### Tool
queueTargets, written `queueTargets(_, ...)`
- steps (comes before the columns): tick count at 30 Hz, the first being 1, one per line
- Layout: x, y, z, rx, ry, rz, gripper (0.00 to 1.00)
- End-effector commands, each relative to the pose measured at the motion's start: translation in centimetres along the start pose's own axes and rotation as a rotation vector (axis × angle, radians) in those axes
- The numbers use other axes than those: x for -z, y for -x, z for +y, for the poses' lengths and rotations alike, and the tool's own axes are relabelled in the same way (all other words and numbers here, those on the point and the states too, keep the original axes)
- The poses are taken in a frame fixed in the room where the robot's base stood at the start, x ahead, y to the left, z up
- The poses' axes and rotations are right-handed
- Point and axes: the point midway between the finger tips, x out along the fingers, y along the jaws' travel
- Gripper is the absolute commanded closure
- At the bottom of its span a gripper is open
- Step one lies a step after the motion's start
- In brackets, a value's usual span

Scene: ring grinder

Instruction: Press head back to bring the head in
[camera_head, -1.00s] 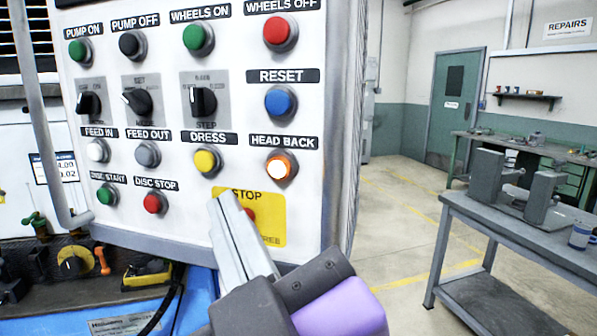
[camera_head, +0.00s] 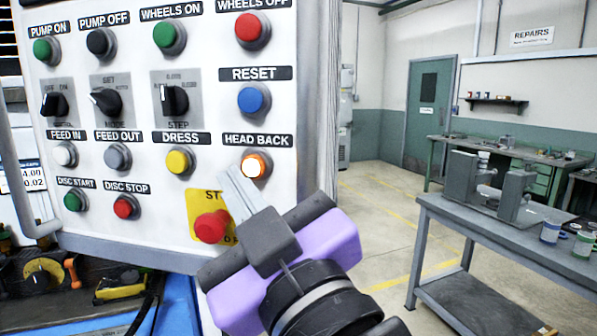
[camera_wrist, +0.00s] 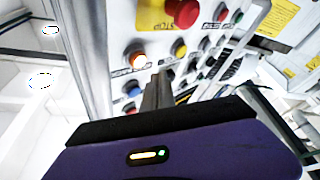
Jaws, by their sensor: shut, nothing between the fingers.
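The HEAD BACK button (camera_head: 256,166) glows white-orange at the lower right of the white control panel (camera_head: 215,105), under its black label. In the wrist view the lit button (camera_wrist: 138,60) shows just left of my fingers. My gripper (camera_head: 232,180) is shut and empty, its fingertips just below and left of the button in the head view. Whether the tips touch the panel I cannot tell. The red STOP button (camera_head: 211,227) on its yellow plate is left of the fingers, which hide part of the plate.
The yellow DRESS button (camera_head: 179,160) and blue RESET button (camera_head: 253,99) are close neighbours of HEAD BACK. A grey metal table (camera_head: 440,208) with fixtures and cups stands to the right. Open floor (camera_head: 375,215) lies between panel and table.

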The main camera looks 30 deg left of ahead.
Motion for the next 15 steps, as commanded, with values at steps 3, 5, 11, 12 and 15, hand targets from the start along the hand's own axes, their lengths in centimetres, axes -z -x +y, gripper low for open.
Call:
queueTargets(3,-0.60,-0.70,0.61,-0.002,0.000,-0.001,1.00)
queueTargets(5,-0.77,-0.95,0.78,-0.002,0.000,-0.001,1.00)
queueTargets(11,-0.94,-1.31,1.00,-0.001,0.000,0.000,1.00)
queueTargets(12,-0.95,-1.33,1.00,0.000,0.000,0.000,1.00)
queueTargets(15,-0.94,-1.32,1.00,0.000,0.000,0.000,1.00)
